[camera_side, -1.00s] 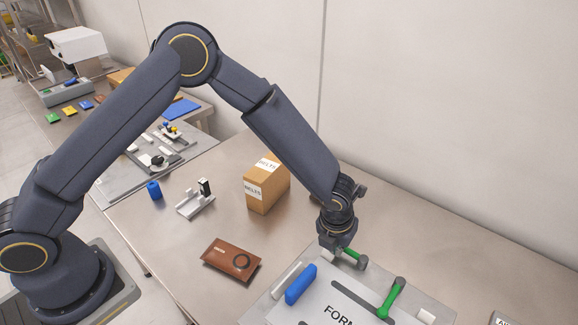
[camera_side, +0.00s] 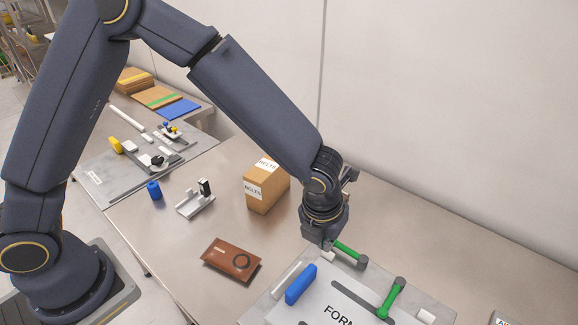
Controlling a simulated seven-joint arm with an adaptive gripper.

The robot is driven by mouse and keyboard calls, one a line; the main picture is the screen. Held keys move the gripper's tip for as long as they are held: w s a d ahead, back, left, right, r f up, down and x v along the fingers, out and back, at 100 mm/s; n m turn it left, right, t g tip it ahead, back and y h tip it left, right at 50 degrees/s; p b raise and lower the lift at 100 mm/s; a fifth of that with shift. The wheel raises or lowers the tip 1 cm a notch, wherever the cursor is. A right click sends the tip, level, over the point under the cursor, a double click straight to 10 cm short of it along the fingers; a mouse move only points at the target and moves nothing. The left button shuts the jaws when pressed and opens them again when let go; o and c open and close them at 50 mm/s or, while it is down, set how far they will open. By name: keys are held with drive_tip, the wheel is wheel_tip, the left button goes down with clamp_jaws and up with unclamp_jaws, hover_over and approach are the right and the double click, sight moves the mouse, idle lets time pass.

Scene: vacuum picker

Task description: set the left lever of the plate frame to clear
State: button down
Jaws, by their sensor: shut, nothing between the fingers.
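The plate frame (camera_side: 268,312) lies at the bottom right, cut off by the picture's lower edge, with a sheet lettered "FORM…" on it. Its left lever (camera_side: 347,250) is a green bar with a dark grey pivot end at lower right; its other end reaches up-left to my gripper. The right green lever (camera_side: 391,298) stands further right, slanting up to the right. My gripper (camera_side: 327,244) is shut and empty, pointing down beside the left lever's upper-left end. I cannot tell whether they touch.
A blue handle (camera_side: 301,284) stands on the frame's left side. A brown box marked "BELTS" (camera_side: 265,188), a brown packet (camera_side: 231,260), a metal bracket (camera_side: 196,203) and a blue cylinder (camera_side: 154,190) sit further left.

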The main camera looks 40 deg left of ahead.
drive_tip(key=shift+v, duration=1.15)
drive_tip(key=shift+w, duration=0.1)
drive_tip(key=w+a+r+n+t+y, duration=0.1)
drive_tip(key=w+a+r+n+t, duration=0.25)
drive_tip(key=a+r, duration=0.8)
drive_tip(key=s+a+r+n+y, duration=0.1)
drive_tip(key=s+a+r+n, duration=0.4)
drive_tip(key=a+r+n, duration=0.25)
drive_tip(key=s+a+r+n, duration=0.3)
drive_tip(key=s+a+n, duration=0.35)
drive_tip(key=n, duration=0.35)
drive_tip(key=s+f+n+h, duration=0.2)
drive_tip(key=s+n, duration=0.6)
drive_tip(key=n, duration=0.6)
drive_tip(key=shift+d+f, duration=0.5)
drive_tip(key=shift+f, duration=0.4)
